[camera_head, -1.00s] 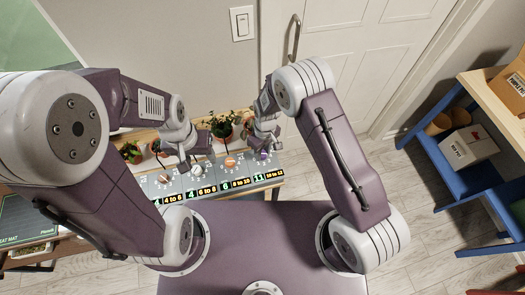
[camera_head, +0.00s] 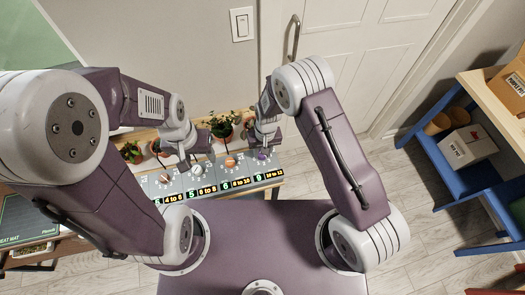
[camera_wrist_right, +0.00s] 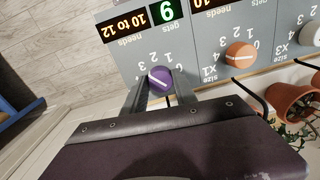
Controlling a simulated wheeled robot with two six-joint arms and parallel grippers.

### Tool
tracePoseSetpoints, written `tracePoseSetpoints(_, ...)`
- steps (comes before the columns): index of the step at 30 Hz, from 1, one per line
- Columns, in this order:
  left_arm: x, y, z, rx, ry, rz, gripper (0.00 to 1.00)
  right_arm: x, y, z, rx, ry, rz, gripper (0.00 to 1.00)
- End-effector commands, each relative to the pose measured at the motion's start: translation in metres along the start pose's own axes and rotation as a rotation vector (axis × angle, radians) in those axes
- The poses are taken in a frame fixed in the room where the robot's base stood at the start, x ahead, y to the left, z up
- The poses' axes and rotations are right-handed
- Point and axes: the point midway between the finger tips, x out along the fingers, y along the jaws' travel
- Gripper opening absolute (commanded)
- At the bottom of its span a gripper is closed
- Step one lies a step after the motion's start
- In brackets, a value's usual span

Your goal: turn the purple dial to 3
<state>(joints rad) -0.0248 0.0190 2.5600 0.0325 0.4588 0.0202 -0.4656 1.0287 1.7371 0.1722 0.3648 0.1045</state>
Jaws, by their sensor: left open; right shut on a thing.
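The purple dial (camera_head: 262,154) is at the right end of the grey panel (camera_head: 215,173). In the right wrist view the purple dial (camera_wrist_right: 160,79) carries a white pointer line, with printed numbers above it. I cannot tell exactly which number the line points at. My right gripper (camera_wrist_right: 157,92) is shut on this dial, one finger on each side. The green display by it (camera_head: 258,177) reads 9, beside a "10 to 12" label. My left gripper (camera_head: 194,166) is open, over the panel near its white dial.
An orange dial (camera_wrist_right: 239,55) is beside the purple one. Potted plants (camera_head: 222,124) stand behind the panel; a terracotta pot (camera_wrist_right: 291,101) shows close by in the wrist view. Blue shelving with boxes (camera_head: 467,146) stands at the right, with floor between.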

Motion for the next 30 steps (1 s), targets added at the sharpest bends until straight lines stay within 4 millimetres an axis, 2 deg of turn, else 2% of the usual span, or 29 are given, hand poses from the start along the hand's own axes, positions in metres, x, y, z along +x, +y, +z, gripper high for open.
tracePoseSetpoints(12, 0.0, 0.0, 0.0, 0.0, 0.0, 0.0, 0.56, -0.001, 0.0, -0.001, 0.005, 0.003, -0.001, 0.0)
tracePoseSetpoints(13, 0.0, 0.0, 0.0, 0.0, 0.0, 0.0, 0.56, -0.001, 0.0, -0.001, 0.005, 0.003, -0.001, 0.42)
tracePoseSetpoints(15, 0.0, 0.0, 0.0, 0.0, 0.0, 0.0, 0.56, -0.001, 0.0, -0.001, 0.005, 0.003, -0.001, 0.55)
tracePoseSetpoints(25, 0.0, 0.0, 0.0, 0.0, 0.0, 0.0, 0.56, -0.004, 0.0, -0.001, 0.004, 0.003, -0.001, 0.55)
tracePoseSetpoints(30, 0.004, 0.0, 0.0, 0.0, 0.0, 0.0, 0.56, -0.038, -0.001, -0.002, 0.005, 0.007, -0.002, 0.55)
